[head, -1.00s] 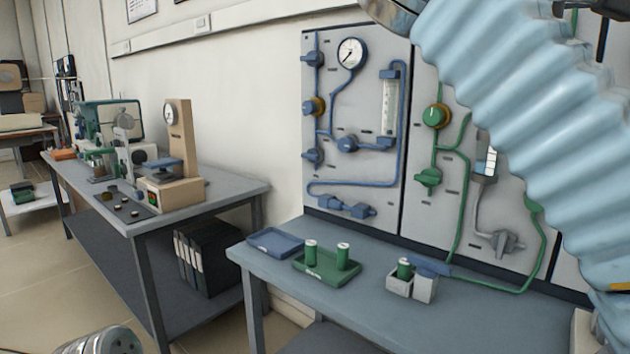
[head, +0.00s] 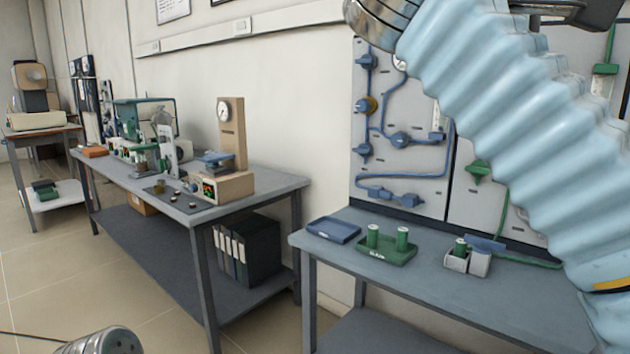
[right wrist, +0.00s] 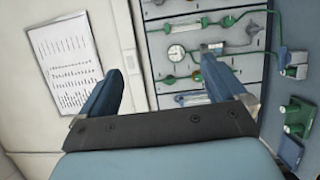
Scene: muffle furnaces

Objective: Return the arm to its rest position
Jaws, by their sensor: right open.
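My right arm (head: 510,120), in a pale blue ribbed sleeve, crosses the right side of the head view and hides part of the gas panel. The right gripper (right wrist: 160,85) shows in the right wrist view, its two blue fingers spread wide with nothing between them. It is in the air, with the wall and panel beyond it. In the head view its fingertips are not clearly seen. A grey cylindrical part of mine (head: 105,343) shows at the bottom left. My left gripper is not in view.
The near bench (head: 440,290) carries a blue tray (head: 333,230), a green tray (head: 372,253) with green cylinders, and a small grey holder (head: 480,264). The panel (head: 420,180) stands behind. A second bench (head: 270,182) with instruments is further left. Floor (head: 150,300) is open at lower left.

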